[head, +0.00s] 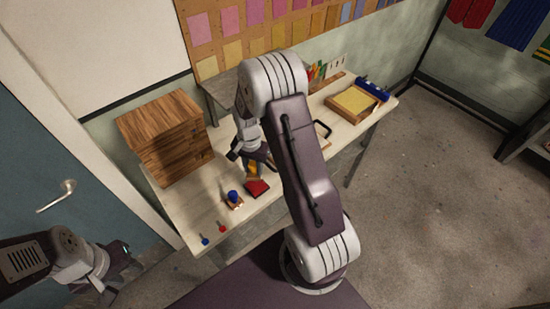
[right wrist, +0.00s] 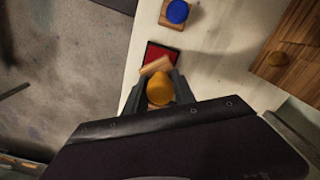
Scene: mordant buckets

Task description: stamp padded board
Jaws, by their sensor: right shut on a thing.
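My right gripper (head: 252,163) is shut on a stamp (head: 254,174) with a yellow-orange knob and a wooden block. In the right wrist view, the knob (right wrist: 159,88) sits between the fingers (right wrist: 160,92). The stamp is over or at the edge of a red ink pad (head: 257,189), also seen in the right wrist view (right wrist: 162,53); I cannot tell whether they touch. A board with a yellow padded face (head: 355,101) lies at the table's far right end. My left gripper (head: 128,258) hangs off the table at lower left; its opening is unclear.
A blue-knobbed stamp (head: 234,198) stands beside the pad. A wooden drawer box (head: 168,140) fills the table's left back. Small blue (head: 205,241) and red (head: 222,229) items lie at the near left end. A dark blue item (head: 372,89) lies behind the board. My right arm hides the table's middle.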

